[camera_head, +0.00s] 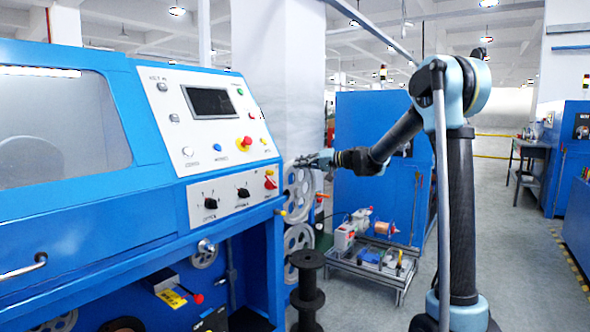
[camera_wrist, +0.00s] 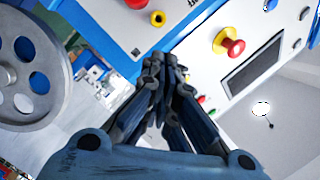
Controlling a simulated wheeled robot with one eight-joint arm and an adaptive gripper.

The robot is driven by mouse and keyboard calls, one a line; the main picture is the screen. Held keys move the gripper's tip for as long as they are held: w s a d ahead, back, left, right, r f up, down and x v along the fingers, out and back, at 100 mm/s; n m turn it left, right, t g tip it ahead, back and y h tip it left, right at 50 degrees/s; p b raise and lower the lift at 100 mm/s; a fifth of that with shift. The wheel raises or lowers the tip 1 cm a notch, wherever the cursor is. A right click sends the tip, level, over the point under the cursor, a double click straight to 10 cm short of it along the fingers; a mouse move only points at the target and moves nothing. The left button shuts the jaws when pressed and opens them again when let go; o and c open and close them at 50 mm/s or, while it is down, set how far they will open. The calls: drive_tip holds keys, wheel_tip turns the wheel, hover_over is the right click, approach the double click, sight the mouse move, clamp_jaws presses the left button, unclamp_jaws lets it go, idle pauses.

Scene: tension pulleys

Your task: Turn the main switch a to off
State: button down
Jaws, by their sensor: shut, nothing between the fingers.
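In the wrist view a red knob (camera_wrist: 135,3), probably this switch, is cut by the top edge. My gripper (camera_head: 302,161) is just right of the machine's panel edge, apart from the switch. In the wrist view my gripper (camera_wrist: 168,65) is shut and empty, its fingertips in front of the panel edge. The switch's setting cannot be read.
A red mushroom button on a yellow base (camera_head: 243,144) and a screen (camera_head: 209,102) are on the upper panel. Two black knobs (camera_head: 210,203) (camera_head: 243,192) sit left of the switch. Grey pulley wheels (camera_head: 298,193) stand beneath my gripper. A low cart (camera_head: 375,264) stands on the floor.

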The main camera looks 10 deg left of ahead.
hover_over(269, 182)
drive_tip(key=w+d, duration=0.3)
drive_tip(key=d, duration=0.2)
drive_tip(key=f, duration=0.1)
drive_tip(key=shift+s+a+f, duration=0.25)
drive_tip(key=shift+s+f, duration=0.4)
drive_tip(key=shift+s, duration=0.15)
drive_tip(key=shift+s+a+f, duration=0.25)
drive_tip(key=shift+s+f, duration=0.35)
drive_tip(key=shift+s, duration=0.15)
drive_tip(key=shift+d, duration=0.15)
